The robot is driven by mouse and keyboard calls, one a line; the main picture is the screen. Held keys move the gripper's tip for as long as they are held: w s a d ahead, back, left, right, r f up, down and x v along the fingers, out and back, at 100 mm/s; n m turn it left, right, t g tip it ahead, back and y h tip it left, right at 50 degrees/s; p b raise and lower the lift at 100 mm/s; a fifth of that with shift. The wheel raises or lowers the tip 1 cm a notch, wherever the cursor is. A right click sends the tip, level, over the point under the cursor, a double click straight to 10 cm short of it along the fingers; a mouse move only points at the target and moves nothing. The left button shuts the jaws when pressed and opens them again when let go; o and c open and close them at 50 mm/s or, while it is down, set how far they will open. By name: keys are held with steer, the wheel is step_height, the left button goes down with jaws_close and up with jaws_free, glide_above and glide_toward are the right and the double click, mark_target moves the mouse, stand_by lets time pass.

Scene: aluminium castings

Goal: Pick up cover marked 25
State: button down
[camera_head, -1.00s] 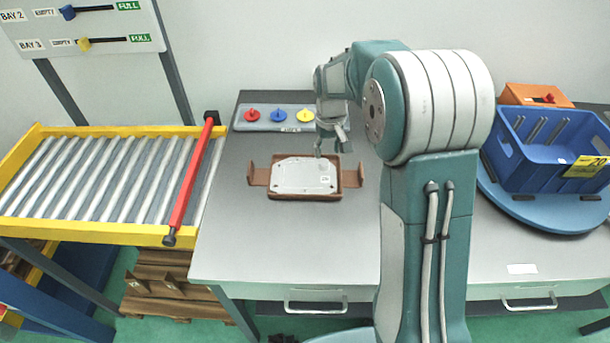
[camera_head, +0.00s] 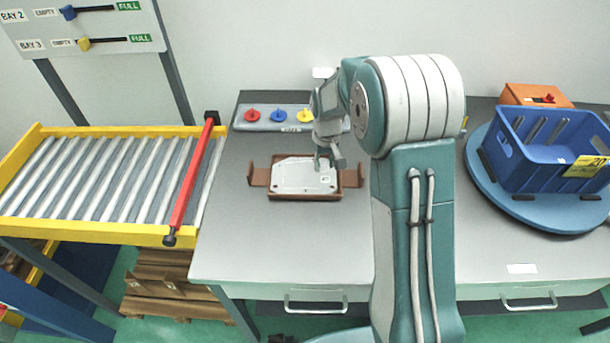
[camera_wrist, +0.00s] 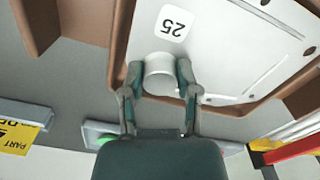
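The cover marked 25 (camera_head: 303,176) is a flat light-grey plate lying in an open brown carton (camera_head: 257,176) on the bench. In the wrist view, the cover (camera_wrist: 225,45) shows its "25" label upside down beside a short round boss (camera_wrist: 160,75). My gripper (camera_head: 328,160) is over the right back part of the cover, pointing down. In the wrist view my gripper (camera_wrist: 158,78) has its fingers apart, one on each side of the boss. Contact between fingers and boss is not clear.
A tray with red, blue and yellow knobs (camera_head: 278,116) stands behind the carton. A roller conveyor (camera_head: 110,180) with a red bar (camera_head: 192,180) is at left. A blue crate (camera_head: 545,150) on a round blue turntable (camera_head: 480,170) is at right.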

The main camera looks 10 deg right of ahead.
mark_target(316, 181)
steer(key=shift+s+f, duration=0.1)
steer(key=shift+r, duration=0.5)
step_height(316, 181, up, 3)
steer(key=shift+a+f, duration=0.1)
steer(key=shift+f, duration=0.1)
steer(key=s+a+r, duration=0.8)
steer(key=s+r, duration=0.1)
steer(key=s, duration=0.2)
steer(key=shift+a+r, duration=0.2)
steer(key=shift+r, duration=0.05)
